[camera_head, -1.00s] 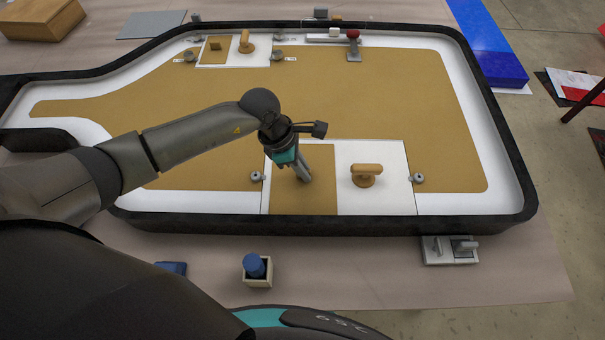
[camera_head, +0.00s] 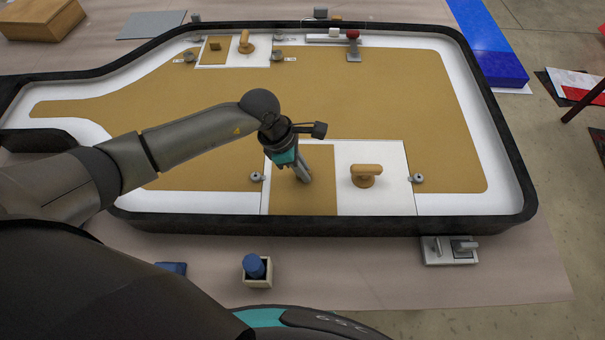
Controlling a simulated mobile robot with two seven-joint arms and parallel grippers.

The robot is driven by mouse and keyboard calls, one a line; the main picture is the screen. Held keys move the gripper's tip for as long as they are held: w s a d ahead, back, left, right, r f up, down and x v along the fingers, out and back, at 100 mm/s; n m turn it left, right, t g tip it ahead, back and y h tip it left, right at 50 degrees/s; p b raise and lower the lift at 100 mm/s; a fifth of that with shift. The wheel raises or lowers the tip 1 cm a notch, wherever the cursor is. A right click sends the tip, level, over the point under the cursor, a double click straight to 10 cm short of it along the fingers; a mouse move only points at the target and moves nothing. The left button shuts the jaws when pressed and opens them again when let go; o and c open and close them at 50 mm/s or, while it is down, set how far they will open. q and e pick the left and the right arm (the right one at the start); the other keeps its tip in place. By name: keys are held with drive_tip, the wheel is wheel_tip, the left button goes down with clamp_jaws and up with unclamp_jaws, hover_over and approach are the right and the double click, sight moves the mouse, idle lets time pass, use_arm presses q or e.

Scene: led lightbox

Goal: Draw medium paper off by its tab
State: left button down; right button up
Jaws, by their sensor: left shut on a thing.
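A brown paper sheet (camera_head: 310,195) covers the left part of a white panel (camera_head: 390,195) at the front of the bottle-shaped lightbox (camera_head: 350,100). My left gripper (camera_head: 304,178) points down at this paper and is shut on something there. The gripped part, likely the paper's tab, is hidden by the fingers. The paper lies flat on the panel. A wooden knob handle (camera_head: 366,175) stands on the bare right part of the panel. My right gripper is not in view.
Small grey latches (camera_head: 418,179) sit beside the panel. A second panel with a wooden handle (camera_head: 246,42) is at the back left. A red-knobbed lever (camera_head: 353,44) stands at the back. A blue item in a small box (camera_head: 257,270) and a grey switch block (camera_head: 450,249) lie in front of the black rim (camera_head: 330,225).

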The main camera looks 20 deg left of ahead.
sight(301, 180)
use_arm(q)
drive_tip(key=shift+d+p+v, duration=0.2)
drive_tip(key=shift+p+v, duration=0.7)
drive_tip(key=shift+v, duration=0.25)
wheel_tip(301, 180, up, 12)
drive_tip(key=p, duration=0.9)
drive_tip(key=shift+r, duration=0.2)
drive_tip(key=shift+w, duration=0.1)
drive_tip(key=s+a+r+m+g+y+b, duration=0.1)
drive_tip(key=s+a+m+g+y+b, duration=0.1)
drive_tip(key=m+b, duration=0.6)
drive_tip(key=s+a+r+m+g+y+b, duration=0.1)
drive_tip(key=s+a+r+m+g+b, duration=0.1)
drive_tip(key=m+b, duration=0.7)
drive_tip(key=s+m+g, duration=0.1)
drive_tip(key=m, duration=0.3)
drive_tip(key=shift+s+r+y, duration=0.2)
drive_tip(key=shift+y, duration=0.2)
